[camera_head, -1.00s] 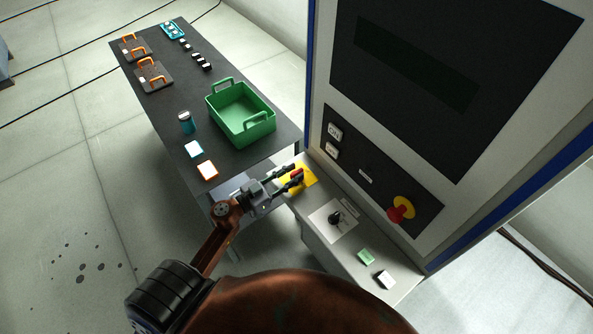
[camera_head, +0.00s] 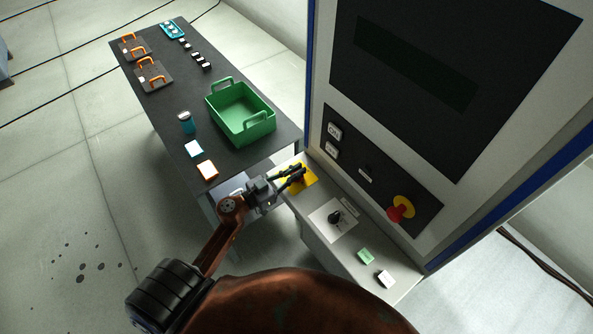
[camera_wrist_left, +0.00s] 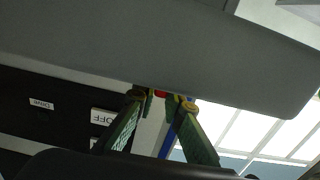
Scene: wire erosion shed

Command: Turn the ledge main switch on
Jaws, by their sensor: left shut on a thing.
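The main switch has a yellow plate (camera_head: 312,184) on the grey ledge at the foot of the machine cabinet. Its red handle is mostly hidden by my fingers in the head view; a bit of red (camera_wrist_left: 160,94) shows between the fingertips in the wrist view. My left gripper (camera_head: 298,173) reaches in from the left, over the yellow plate, and is shut on the red handle. In the wrist view its green-padded fingers (camera_wrist_left: 162,108) converge at the handle. I cannot tell the handle's exact angle. My right gripper is not in view.
On the ledge, a black knob (camera_head: 335,217), a green button (camera_head: 366,256) and a white button (camera_head: 384,278) sit right of the switch. The cabinet panel carries a red emergency stop (camera_head: 396,213). A dark table (camera_head: 160,113) with a green crate (camera_head: 212,108) stands behind, left.

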